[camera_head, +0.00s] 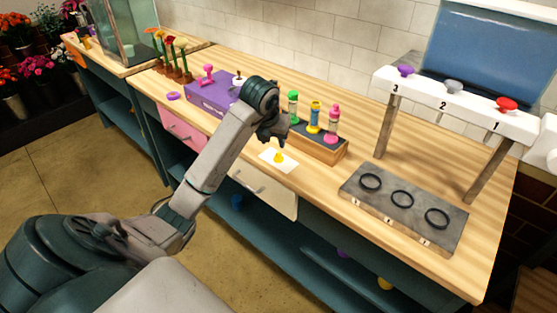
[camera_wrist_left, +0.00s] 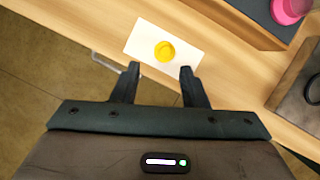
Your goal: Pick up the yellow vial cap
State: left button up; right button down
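The yellow vial cap (camera_head: 279,157) sits on a white card (camera_head: 291,164) near the front edge of the wooden counter. In the left wrist view the cap (camera_wrist_left: 165,51) shows as a round yellow disc on the card (camera_wrist_left: 140,42), just ahead of my fingers. My left gripper (camera_head: 275,140) hangs over the counter above and beside the cap. In the left wrist view its two fingers (camera_wrist_left: 158,85) are spread apart with nothing between them. My right gripper is not in view.
A wooden rack (camera_head: 322,149) with green, yellow and pink vials stands behind the card. A purple box (camera_head: 210,97) is to the left. A grey plate with black rings (camera_head: 375,209) and a numbered white stand (camera_head: 467,106) are to the right.

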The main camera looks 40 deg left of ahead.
aim_at(278, 154)
pick_arm(q)
jog(key=shift+x, duration=0.85)
jog(key=p+x, duration=0.1)
jog(key=x, duration=0.2)
jog(key=d+p+x, duration=0.1)
jog(key=shift+w+a+f+p, duration=0.1)
jog(key=shift+w+f+p, duration=0.15)
jog(key=shift+f+p, duration=0.15)
jog(key=shift+w+f, duration=0.1)
jog(key=shift+f, duration=0.15)
grip_shut()
